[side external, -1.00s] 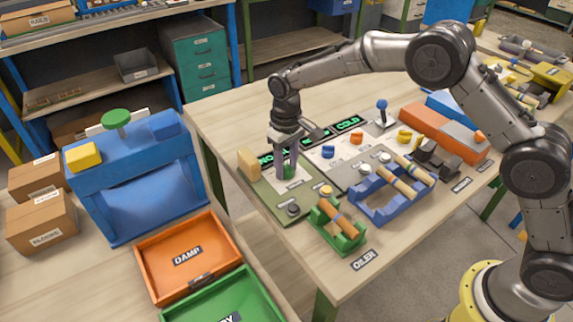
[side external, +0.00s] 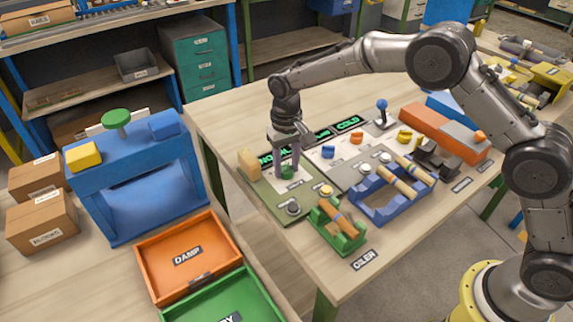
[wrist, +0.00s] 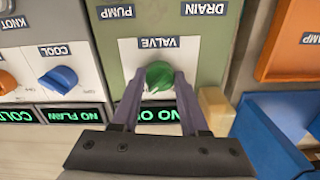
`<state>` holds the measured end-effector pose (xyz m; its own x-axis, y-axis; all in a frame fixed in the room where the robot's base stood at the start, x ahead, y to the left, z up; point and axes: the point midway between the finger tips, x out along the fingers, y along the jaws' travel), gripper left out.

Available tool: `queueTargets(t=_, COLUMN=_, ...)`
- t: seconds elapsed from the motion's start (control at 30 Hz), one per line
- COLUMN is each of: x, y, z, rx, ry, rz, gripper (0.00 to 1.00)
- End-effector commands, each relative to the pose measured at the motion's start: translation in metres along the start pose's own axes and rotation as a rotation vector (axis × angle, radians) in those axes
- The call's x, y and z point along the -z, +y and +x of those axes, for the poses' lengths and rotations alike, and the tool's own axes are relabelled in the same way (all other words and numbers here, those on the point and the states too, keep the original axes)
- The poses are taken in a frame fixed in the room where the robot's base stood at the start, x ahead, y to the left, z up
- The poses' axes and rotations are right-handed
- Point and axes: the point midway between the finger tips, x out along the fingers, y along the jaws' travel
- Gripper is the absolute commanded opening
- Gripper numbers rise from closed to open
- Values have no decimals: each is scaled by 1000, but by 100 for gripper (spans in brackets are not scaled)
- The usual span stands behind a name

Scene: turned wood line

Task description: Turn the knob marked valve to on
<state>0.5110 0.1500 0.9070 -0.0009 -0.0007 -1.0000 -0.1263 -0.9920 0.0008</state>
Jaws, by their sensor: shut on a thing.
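In the wrist view the knob (wrist: 159,76) stands on the plate marked VALVE (wrist: 134,58), whose lettering appears upside down. My gripper (wrist: 159,84) points down at the knob, one finger on each side, and is shut on it. The fingers partly cover the knob's sides, so its pointer direction is hard to read. A lit display (wrist: 158,115) beside the plate begins "NO O"; my gripper hides part of it.
A tan block (wrist: 216,108) stands close beside my gripper. A black knob (side external: 293,208) and a yellow button (side external: 326,191) are on the same panel. A blue knob (wrist: 58,79) is on the adjoining grey panel. Green (side external: 345,241) and blue (side external: 372,215) racks hold wooden-handled tools in front.

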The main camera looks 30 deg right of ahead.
Motion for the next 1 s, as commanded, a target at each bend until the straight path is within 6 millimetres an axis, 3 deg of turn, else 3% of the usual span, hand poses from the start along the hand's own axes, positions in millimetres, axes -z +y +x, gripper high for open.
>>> queueTargets(t=0.07, x=1, y=0, z=-2, rx=2, ry=3, rz=3, gripper=0)
queueTargets(t=0.1, x=1, y=0, z=-2, rx=2, ry=3, rz=3, gripper=51)
queueTargets(t=0.23, x=1, y=0, z=-1, rx=2, ry=3, rz=2, gripper=74)
queueTargets(t=0.53, x=0, y=0, z=-1, rx=1, ry=1, rz=0, gripper=74)
queueTargets(t=0.67, x=1, y=0, z=-11, rx=2, ry=3, rz=0, gripper=74)
queueTargets(t=1.0, x=1, y=0, z=-79, rx=4, ry=7, rz=0, gripper=74)
